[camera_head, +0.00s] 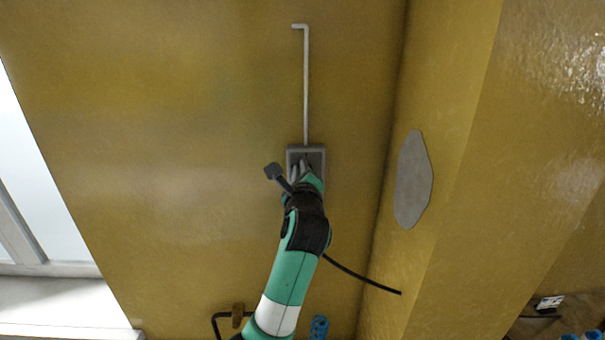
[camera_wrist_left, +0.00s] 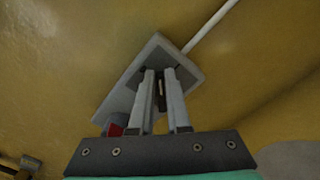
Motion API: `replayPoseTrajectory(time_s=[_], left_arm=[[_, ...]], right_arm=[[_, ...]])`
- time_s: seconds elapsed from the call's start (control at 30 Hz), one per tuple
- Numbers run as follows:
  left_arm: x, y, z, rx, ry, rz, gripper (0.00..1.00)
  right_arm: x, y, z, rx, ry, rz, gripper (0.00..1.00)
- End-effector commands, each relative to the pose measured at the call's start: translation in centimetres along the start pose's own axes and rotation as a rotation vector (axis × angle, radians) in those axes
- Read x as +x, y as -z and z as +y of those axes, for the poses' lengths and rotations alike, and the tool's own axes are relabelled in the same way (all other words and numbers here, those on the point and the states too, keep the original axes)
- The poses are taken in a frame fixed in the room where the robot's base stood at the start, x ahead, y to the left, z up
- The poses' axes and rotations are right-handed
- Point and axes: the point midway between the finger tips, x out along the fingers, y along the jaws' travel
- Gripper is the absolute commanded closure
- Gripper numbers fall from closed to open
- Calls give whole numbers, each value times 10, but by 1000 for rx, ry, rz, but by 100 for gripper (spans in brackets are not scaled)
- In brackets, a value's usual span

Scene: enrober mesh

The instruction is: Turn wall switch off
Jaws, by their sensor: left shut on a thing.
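The wall switch (camera_head: 306,151) is a grey rectangular box on the yellow wall, at the lower end of a thin pale conduit. My left gripper (camera_head: 302,172) is at the front of the switch plate and covers its lower middle part. In the left wrist view the switch plate (camera_wrist_left: 157,52) shows tilted, with a small dark lever (camera_wrist_left: 161,92) between the two fingers of the left gripper (camera_wrist_left: 162,76). The fingers are close together on it. A red patch (camera_wrist_left: 115,130) shows at the plate's lower left. My right gripper is not in view.
The conduit (camera_head: 306,85) runs up the wall from the switch. A yellow corner column with a grey flat patch (camera_head: 413,180) stands to the right. A bright window (camera_head: 30,200) is at the left. The wall left of the switch is clear.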

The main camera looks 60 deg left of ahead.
Motion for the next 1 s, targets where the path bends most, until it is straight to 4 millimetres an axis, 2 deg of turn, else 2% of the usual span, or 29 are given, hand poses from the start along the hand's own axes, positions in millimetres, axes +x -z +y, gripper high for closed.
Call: replayPoseTrajectory(time_s=[0.03, 0.6, 1.0], left_arm=[[1, 7, 6, -41, -5, 10, 100], [0, 11, 15, -558, -7, 11, 100], [0, 13, 17, -756, -8, 12, 100]], right_arm=[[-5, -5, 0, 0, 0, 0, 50], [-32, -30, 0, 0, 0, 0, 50], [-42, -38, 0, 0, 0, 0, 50]])
